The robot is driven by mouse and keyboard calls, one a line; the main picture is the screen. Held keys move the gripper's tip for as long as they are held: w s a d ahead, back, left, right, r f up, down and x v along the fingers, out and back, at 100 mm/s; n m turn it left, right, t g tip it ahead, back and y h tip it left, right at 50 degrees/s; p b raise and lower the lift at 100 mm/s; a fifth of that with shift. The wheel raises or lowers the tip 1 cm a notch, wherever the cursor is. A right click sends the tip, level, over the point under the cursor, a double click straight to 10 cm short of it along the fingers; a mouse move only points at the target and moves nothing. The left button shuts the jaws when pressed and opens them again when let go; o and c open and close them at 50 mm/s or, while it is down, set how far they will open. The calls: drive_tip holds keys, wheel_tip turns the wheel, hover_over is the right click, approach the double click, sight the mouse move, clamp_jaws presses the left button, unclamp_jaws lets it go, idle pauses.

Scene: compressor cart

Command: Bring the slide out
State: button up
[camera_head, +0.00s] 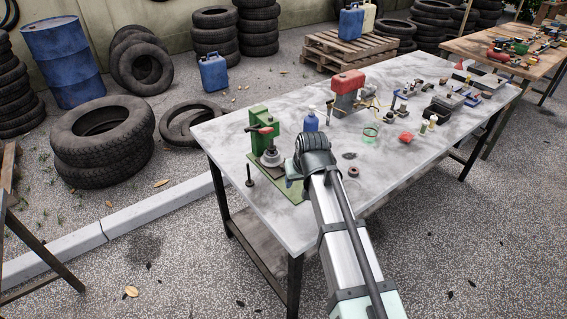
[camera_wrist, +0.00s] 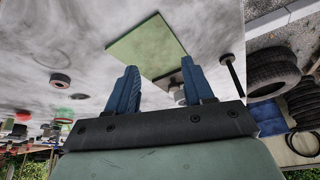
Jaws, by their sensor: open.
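A green upright device (camera_head: 259,118) with a red handle (camera_head: 262,130) and a grey round part (camera_head: 270,157) stands near the left end of the table. A green base plate (camera_head: 288,188) lies flat under it, and the plate also shows in the wrist view (camera_wrist: 147,45). I cannot tell which part is the slide. My gripper (camera_head: 292,172) is over the plate, to the right of the device; my arm hides its fingers there. In the wrist view my gripper (camera_wrist: 160,88) is open, its two blue fingers apart with nothing held. A pale part (camera_wrist: 180,95) shows partly hidden behind the right finger.
A dark upright pin (camera_head: 249,177) stands at the table's left edge. A blue bottle (camera_head: 310,121), a red-topped machine (camera_head: 347,84), a small dark ring (camera_head: 353,171) and a green glass (camera_head: 370,133) stand on the grey table (camera_head: 300,229). The right end is crowded; the near front is clear.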

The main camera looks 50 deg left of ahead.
drive_tip(key=s, duration=0.1)
approach(275, 160)
wheel_tip(275, 160, down, 3)
drive_tip(key=w+d, duration=0.1)
drive_tip(key=d, duration=0.1)
drive_tip(key=x, duration=0.3)
drive_tip(key=shift+w+d+f, duration=0.1)
drive_tip(key=shift+f, duration=0.6)
drive_tip(key=shift+c, duration=0.2)
clamp_jaws()
